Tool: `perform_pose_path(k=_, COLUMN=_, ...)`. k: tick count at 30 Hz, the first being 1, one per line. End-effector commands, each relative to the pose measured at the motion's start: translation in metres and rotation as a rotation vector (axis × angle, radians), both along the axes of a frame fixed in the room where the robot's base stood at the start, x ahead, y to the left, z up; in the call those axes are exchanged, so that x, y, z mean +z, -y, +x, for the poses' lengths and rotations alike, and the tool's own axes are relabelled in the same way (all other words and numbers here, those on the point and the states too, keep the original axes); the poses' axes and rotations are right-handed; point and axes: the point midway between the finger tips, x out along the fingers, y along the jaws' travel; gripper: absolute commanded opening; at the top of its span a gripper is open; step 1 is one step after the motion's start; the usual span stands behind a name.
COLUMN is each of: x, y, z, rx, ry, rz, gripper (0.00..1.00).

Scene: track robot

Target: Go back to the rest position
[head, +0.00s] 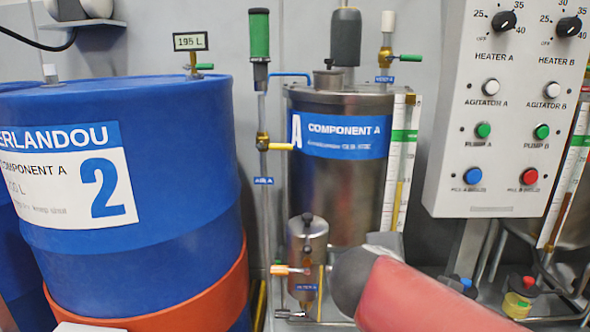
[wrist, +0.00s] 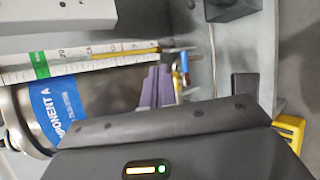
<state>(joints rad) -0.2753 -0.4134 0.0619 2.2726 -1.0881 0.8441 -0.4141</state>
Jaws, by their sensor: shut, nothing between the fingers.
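My gripper (wrist: 158,75) shows in the wrist view as two purple fingers, shut together with nothing between them, beyond its dark housing. It points toward the lower part of the steel component A tank (wrist: 22,112) and its measuring scale (wrist: 75,65). In the head view, my red and grey arm crosses the lower middle, in front of the foot of the component A tank (head: 335,195). My gripper does not show in the head view. I cannot tell how far the fingers are from the pipes behind them.
A blue drum (head: 190,150) labelled 2 stands at left in an orange-red band. A small steel filter (head: 307,250) hangs left of my arm. A control panel (head: 515,120) with knobs and buttons juts out at upper right. A green-handled valve pipe (head: 262,120) rises between drum and tank.

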Motion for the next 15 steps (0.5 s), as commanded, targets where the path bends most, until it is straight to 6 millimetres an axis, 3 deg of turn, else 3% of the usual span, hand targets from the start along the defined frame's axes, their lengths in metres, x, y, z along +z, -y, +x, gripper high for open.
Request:
perform_pose_path(k=3, x=-0.022, y=0.023, z=-0.048, rx=-0.252, ry=-0.001, rz=0.347, gripper=0.00)
perform_pose_path(k=6, x=-0.042, y=0.024, z=-0.085, rx=-0.459, ry=0.004, rz=0.640, gripper=0.00)
perform_pose_path(k=10, x=-0.058, y=0.011, z=-0.120, rx=-0.686, ry=0.013, rz=0.968, gripper=0.00)
perform_pose_path(k=15, x=-0.066, y=-0.007, z=-0.141, rx=-0.864, ry=0.019, rz=1.233, gripper=0.00)
